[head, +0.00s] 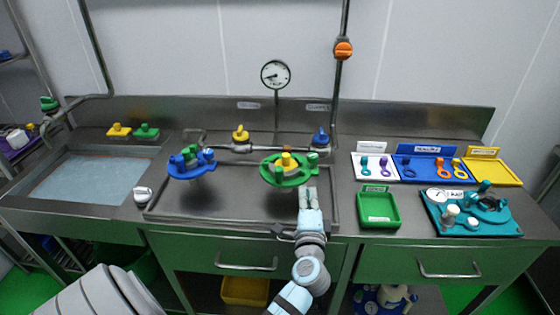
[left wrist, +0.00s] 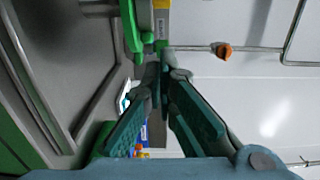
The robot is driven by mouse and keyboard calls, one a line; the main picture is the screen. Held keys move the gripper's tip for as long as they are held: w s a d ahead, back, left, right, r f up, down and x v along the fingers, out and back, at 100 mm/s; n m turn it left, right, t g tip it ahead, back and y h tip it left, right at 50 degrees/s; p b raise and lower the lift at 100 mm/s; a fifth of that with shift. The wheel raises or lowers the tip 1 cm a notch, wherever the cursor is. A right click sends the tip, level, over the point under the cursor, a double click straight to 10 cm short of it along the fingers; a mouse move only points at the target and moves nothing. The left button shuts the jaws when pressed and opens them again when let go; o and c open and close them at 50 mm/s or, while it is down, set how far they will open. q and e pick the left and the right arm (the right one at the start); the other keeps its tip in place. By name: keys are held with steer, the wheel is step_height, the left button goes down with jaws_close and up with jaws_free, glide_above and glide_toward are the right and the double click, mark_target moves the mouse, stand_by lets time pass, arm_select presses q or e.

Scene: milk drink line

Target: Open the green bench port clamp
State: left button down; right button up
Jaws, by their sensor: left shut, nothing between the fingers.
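The green port clamp (head: 272,178) is a ring-shaped piece with a yellow part (head: 287,160) at its middle, standing over the recessed bench tray. A green lug (head: 313,158) sticks out at its right side. I cannot tell from here whether its latch is open or shut. My left gripper (head: 307,190) is shut and empty, just below and right of the clamp. In the left wrist view the closed fingertips (left wrist: 163,68) are close to the green clamp (left wrist: 132,30); I cannot tell whether they touch. My right gripper is not in view.
A blue clamp (head: 180,172) with green parts stands to the left. Behind are yellow (head: 240,133) and blue (head: 321,136) valves on a pipe. A green tray (head: 379,222), a blue tray (head: 402,177) and a teal tray (head: 500,228) lie to the right.

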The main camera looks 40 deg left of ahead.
mark_target(302, 179)
arm_select(q)
steer(key=x, duration=0.9)
steer(key=shift+a+r, duration=0.15)
steer(key=shift+a, duration=0.45)
steer(key=s, duration=0.1)
steer(key=s+p, duration=0.1)
steer(key=s, duration=0.1)
steer(key=shift+s+a, duration=0.25)
steer(key=shift+s, duration=0.15)
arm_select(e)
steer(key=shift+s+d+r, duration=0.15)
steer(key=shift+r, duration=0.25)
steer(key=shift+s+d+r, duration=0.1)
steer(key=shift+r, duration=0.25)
arm_select(q)
steer(key=shift+s+p, duration=0.1)
steer(key=shift+p, duration=0.2)
